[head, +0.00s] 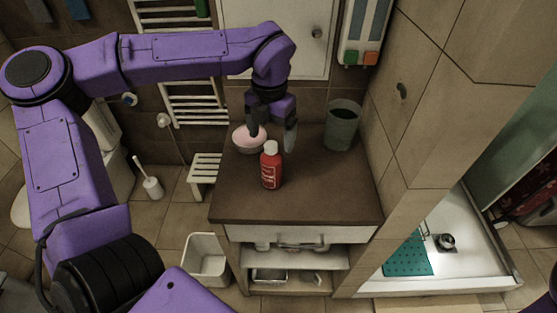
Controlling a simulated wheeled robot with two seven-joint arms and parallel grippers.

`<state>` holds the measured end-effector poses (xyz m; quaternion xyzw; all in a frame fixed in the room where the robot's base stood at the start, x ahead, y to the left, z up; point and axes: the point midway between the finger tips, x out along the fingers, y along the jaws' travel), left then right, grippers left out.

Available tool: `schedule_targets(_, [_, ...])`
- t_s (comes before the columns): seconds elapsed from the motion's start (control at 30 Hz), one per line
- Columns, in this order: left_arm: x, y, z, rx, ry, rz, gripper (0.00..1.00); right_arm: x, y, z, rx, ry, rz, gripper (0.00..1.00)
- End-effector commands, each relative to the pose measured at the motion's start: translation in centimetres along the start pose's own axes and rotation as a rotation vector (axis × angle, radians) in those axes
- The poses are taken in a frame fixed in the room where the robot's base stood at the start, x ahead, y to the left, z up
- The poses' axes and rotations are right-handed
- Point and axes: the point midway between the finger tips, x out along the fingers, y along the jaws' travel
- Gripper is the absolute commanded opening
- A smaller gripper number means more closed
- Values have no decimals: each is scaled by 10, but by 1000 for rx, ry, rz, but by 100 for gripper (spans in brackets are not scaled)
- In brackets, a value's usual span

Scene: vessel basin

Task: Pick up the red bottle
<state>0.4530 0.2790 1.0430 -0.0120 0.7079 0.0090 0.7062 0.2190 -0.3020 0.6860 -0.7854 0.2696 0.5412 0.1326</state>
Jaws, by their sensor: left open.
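The red bottle (271,170) with a white cap stands upright on the brown top of a cabinet (320,190). My left gripper (271,135) reaches in from above, just behind the bottle's cap in the picture. Its two dark fingers are apart, with nothing seen between them. I cannot tell whether a finger touches the bottle. A pink and white bowl (243,140) is partly hidden behind the left finger. My right gripper is not in view; a bit of purple shows at the lower right edge.
A grey-green cup (342,125) stands at the back right of the cabinet top, near the tiled wall. A white bin (206,262) and a small stool (204,170) are left of the cabinet. The front right of the top is clear.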

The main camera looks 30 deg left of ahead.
Motion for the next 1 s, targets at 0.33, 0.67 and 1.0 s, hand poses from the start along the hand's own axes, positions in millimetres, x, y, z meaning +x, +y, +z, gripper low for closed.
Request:
schedule_targets(0.33, [51, 0, -1, 1, 5, 3, 88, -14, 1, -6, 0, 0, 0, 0])
schedule_targets(0.67, [84, -2, 2, 3, -2, 3, 88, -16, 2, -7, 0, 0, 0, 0])
schedule_targets(1.0, [84, -2, 2, 3, -2, 3, 21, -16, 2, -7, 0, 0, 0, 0])
